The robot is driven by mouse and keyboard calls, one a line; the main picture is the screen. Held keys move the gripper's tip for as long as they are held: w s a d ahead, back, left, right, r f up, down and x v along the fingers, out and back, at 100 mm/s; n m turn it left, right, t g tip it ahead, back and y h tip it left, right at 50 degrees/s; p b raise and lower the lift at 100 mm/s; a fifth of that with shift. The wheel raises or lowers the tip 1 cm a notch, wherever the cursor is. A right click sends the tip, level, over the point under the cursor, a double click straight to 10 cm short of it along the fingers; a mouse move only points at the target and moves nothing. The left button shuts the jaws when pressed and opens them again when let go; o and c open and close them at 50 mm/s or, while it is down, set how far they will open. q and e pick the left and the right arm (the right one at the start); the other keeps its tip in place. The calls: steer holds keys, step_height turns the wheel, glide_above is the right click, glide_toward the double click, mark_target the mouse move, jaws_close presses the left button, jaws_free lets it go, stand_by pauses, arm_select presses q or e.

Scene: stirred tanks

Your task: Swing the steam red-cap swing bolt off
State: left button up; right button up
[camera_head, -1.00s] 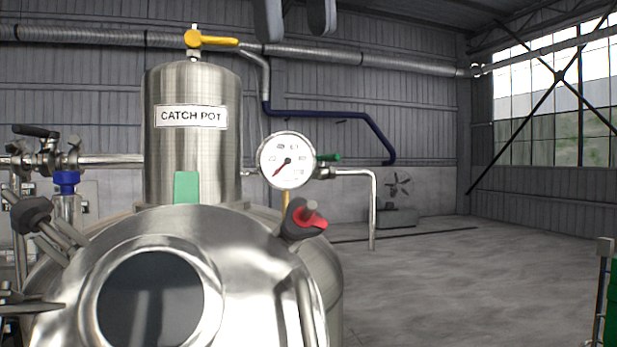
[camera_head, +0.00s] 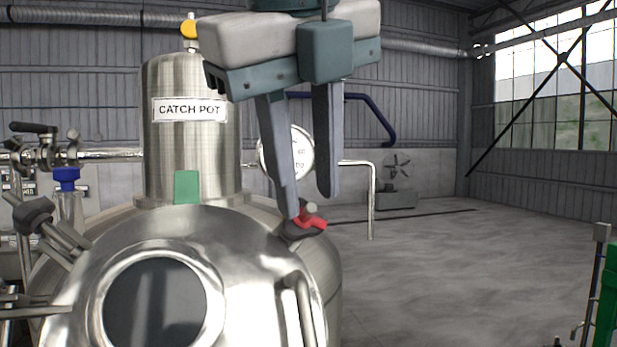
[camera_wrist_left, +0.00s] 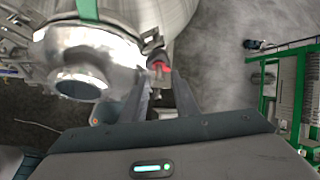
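The red-cap swing bolt (camera_head: 312,222) stands at the right edge of the domed steel lid (camera_head: 250,255), with a dark body under its red top. My left gripper (camera_head: 309,204) hangs above it, pointing down. Its two grey fingers are apart, and the left fingertip overlaps the cap's left side in the head view. I cannot tell whether they touch. In the left wrist view the red cap (camera_wrist_left: 160,66) shows between and just beyond the open fingertips (camera_wrist_left: 162,78). My right gripper is not in view.
The catch pot (camera_head: 190,140) stands behind the lid. A pressure gauge (camera_head: 302,153) is partly hidden behind my left fingers. A dark-knobbed bolt (camera_head: 34,212) and a valve (camera_head: 45,150) are at the left. Open floor (camera_head: 450,270) lies to the right, with a green frame (camera_head: 607,300) at the edge.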

arm_select(q)
steer(key=shift+x, duration=0.85)
jaws_close()
stand_by(0.9)
